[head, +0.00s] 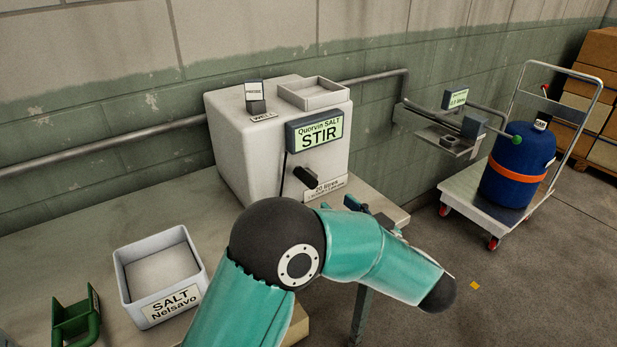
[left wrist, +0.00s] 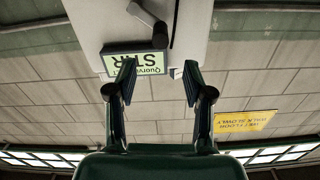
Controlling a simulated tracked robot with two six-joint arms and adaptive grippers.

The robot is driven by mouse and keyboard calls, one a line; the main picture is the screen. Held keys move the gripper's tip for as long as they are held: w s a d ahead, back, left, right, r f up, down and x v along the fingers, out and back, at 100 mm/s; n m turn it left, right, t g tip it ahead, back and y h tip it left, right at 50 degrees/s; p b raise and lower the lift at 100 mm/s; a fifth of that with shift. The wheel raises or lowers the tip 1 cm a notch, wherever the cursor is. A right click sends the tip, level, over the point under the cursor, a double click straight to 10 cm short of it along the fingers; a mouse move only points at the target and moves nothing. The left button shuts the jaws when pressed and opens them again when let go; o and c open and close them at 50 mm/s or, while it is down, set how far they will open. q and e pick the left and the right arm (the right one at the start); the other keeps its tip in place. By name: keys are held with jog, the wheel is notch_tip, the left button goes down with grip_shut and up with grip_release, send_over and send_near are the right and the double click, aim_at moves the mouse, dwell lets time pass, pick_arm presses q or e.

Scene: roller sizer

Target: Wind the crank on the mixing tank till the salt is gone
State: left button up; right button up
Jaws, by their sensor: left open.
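The mixing tank (head: 235,155) is a pale box on the bench against the wall. Its green display (head: 318,134) reads "Quorvin SALT STIR" and shows upside down in the left wrist view (left wrist: 135,63). The crank (head: 305,176) sticks out of the tank's front with a black grip; its arm and grip also show in the left wrist view (left wrist: 153,22). My left gripper (left wrist: 158,82) is open and empty, apart from the crank. In the head view it is mostly hidden behind my teal arm, right of the crank. The salt inside the tank cannot be seen. My right gripper is out of view.
An open tray (head: 314,104) tops the tank.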

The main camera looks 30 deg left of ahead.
aim_at(314, 185)
pick_arm(q)
jog(key=x, duration=1.2)
jog(key=shift+w+a+p, duration=0.1)
jog(key=shift+a+p, duration=0.05)
jog(key=shift+p, duration=0.25)
grip_shut()
